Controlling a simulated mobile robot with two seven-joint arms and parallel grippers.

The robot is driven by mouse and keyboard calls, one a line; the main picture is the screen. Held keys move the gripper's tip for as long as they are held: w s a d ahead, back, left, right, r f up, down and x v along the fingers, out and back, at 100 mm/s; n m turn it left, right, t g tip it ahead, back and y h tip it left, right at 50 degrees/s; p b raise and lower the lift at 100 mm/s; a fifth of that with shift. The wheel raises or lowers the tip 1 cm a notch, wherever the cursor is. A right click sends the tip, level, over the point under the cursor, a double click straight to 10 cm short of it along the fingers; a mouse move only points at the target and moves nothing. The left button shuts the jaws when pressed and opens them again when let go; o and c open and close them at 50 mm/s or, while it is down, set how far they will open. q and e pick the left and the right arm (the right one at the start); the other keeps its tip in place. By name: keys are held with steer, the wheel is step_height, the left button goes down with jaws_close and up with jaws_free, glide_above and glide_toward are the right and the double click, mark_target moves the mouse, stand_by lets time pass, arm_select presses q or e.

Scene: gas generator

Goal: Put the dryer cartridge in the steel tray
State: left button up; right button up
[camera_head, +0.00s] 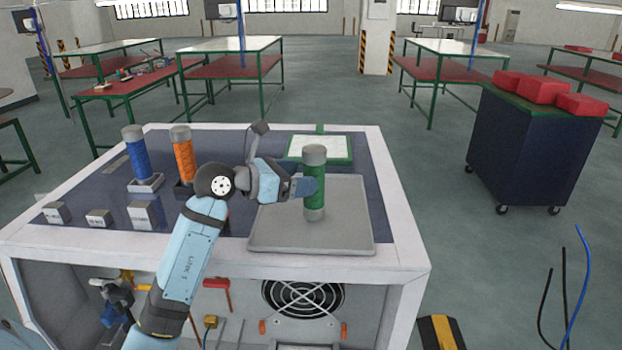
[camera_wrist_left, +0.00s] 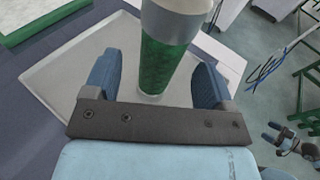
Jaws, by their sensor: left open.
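A green cartridge (camera_head: 314,200) with grey ends stands upright on the steel tray (camera_head: 350,238), toward the tray's middle. It is the cartridge at my left gripper (camera_head: 305,187). The left gripper is open, with its fingers at the cartridge's sides. In the left wrist view the green cartridge (camera_wrist_left: 165,60) shows between the two spread blue fingers, with visible gaps, and its lower end is over the grey tray (camera_wrist_left: 75,75). A light-blue gripper (camera_wrist_left: 272,140), apparently my right one, shows small at the lower right there; its opening is unclear.
A blue cartridge (camera_head: 138,155) and an orange cartridge (camera_head: 183,155) stand in holders at the back left of the bench. Small labelled blocks (camera_head: 98,217) sit at the front left. A green-framed panel (camera_head: 320,148) lies behind the tray. A dark cart (camera_head: 525,150) stands right.

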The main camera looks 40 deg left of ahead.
arm_select(q)
steer(key=b+v, duration=0.1)
steer(key=v, duration=0.7)
steer(key=shift+s, duration=0.1)
